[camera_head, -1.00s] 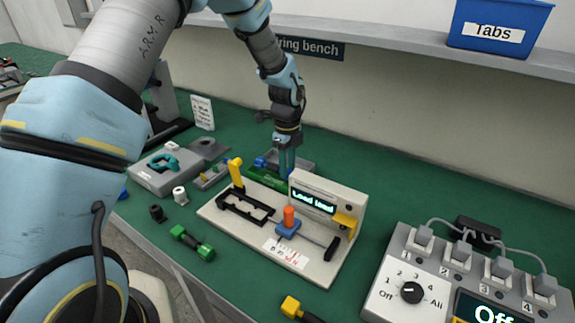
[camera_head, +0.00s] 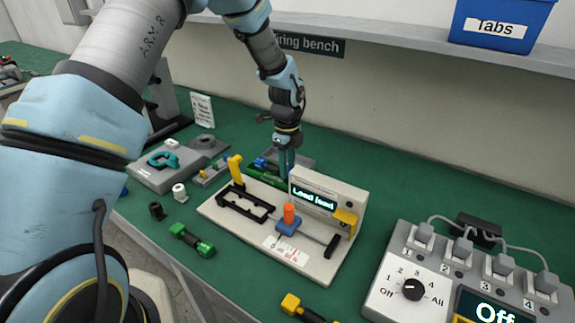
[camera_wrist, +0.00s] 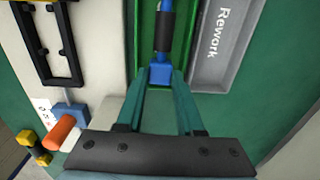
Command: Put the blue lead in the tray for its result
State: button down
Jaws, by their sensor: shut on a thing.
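The blue lead (camera_wrist: 160,75) has blue ends and a black middle. In the wrist view it lies lengthwise over the green tray (camera_wrist: 145,45), with its near blue end between my fingertips. My gripper (camera_wrist: 161,80) is shut on that end. In the head view my gripper (camera_head: 286,172) is behind the test fixture (camera_head: 325,262), low at the green tray (camera_head: 268,180), and the blue lead (camera_head: 260,162) shows only partly. I cannot tell whether the lead touches the tray floor. The grey tray marked Rework (camera_wrist: 213,60) is beside the green one and looks empty.
The fixture's display (camera_head: 313,200) reads "Load lead". A green-ended lead (camera_head: 192,241) and a yellow-ended lead (camera_head: 300,308) lie on the bench in front. A dial box (camera_head: 412,290) showing "Off" stands at right. A blue Tabs bin (camera_head: 500,25) is on the shelf.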

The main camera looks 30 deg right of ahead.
jog(key=shift+f+b, duration=0.45)
jog(key=shift+f, duration=0.4)
dwell(0.3)
jog(key=shift+c, duration=2.3)
grip_release()
notch_tip(320, 180, up, 11)
jog(key=b, duration=0.2)
jog(key=shift+b, duration=0.35)
jog(key=shift+s+a+f, duration=0.1)
jog(key=w+a+n, duration=0.1)
jog(key=a+n, duration=0.1)
jog(key=a, duration=0.2)
jog(key=w+a+r+n, duration=0.1)
jog(key=a+n, duration=0.2)
jog(key=a, duration=0.1)
jog(key=a+r+n, duration=0.1)
jog(key=a+n, duration=0.1)
jog(key=a, duration=0.2)
jog(key=shift+w+a+n, duration=0.15)
jog(key=shift+w+n, duration=0.15)
jog(key=shift+w, duration=0.1)
jog(key=s+a+n, duration=0.4)
jog(key=a+n, duration=0.6)
jog(key=a, duration=0.3)
jog(key=s+a+r+n+t, duration=0.1)
jog(key=s+a+n, duration=0.4)
jog(key=a+n, duration=0.6)
jog(key=shift+a, duration=1.2)
